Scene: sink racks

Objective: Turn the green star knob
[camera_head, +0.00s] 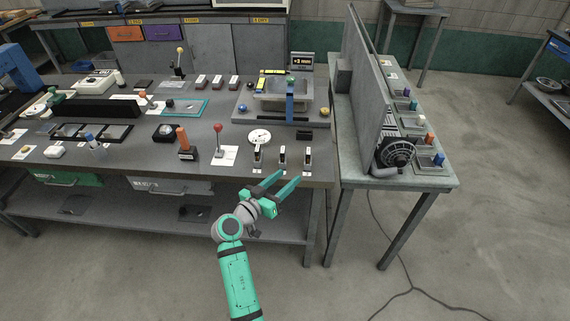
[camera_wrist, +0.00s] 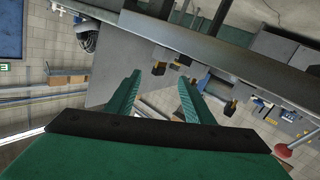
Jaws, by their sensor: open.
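A small green knob (camera_head: 291,79) sits at the top of a blue upright post (camera_head: 290,103) at the sink (camera_head: 270,92), toward the back right of the long bench. It is too small to make out a star shape. My gripper (camera_head: 287,177) is open and empty at the bench's front edge, in front of several small upright switches (camera_head: 282,157). It is well nearer than the green knob and apart from it. In the wrist view both fingers of my gripper (camera_wrist: 160,80) show spread with nothing between them. I cannot make out the green knob there.
A blue knob (camera_head: 242,108) and a yellow knob (camera_head: 324,112) flank the sink. A red-ball lever (camera_head: 218,129) and an orange handle (camera_head: 182,138) stand left of my gripper. A tall grey panel (camera_head: 368,90) rises on the right-hand table.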

